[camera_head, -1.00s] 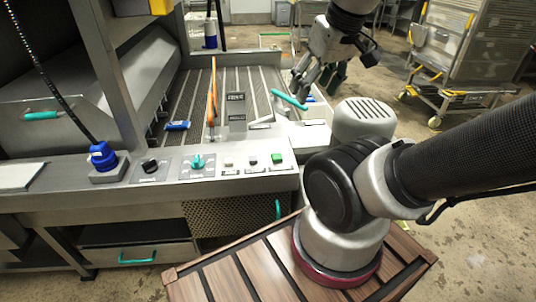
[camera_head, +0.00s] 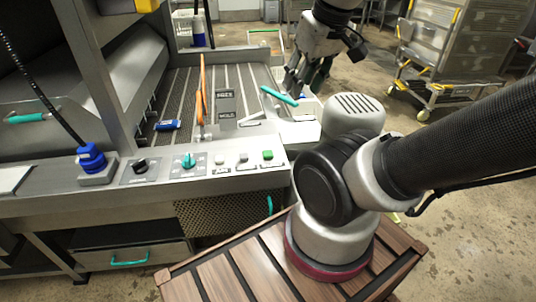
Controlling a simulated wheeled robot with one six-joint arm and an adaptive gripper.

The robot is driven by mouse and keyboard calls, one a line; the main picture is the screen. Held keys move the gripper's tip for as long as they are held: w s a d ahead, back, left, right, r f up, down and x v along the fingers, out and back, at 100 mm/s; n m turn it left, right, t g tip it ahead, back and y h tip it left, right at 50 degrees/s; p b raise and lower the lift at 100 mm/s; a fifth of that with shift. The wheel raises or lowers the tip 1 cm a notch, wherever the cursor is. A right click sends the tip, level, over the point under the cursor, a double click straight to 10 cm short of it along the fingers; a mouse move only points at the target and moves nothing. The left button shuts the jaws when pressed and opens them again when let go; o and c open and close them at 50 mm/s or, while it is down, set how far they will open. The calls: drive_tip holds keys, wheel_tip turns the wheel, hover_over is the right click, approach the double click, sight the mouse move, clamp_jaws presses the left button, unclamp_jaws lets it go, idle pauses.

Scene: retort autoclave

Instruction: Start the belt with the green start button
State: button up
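A teal handle (camera_head: 280,96) lies close to my gripper. A teal rotary knob (camera_head: 188,161), a black knob (camera_head: 140,165) and a blue connector (camera_head: 92,158) are on the ledge. An orange upright bar (camera_head: 201,92) and a blue object (camera_head: 167,125) are on the belt. A wheeled rack (camera_head: 460,50) stands back right.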

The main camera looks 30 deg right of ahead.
clamp_jaws()
idle(1.1)
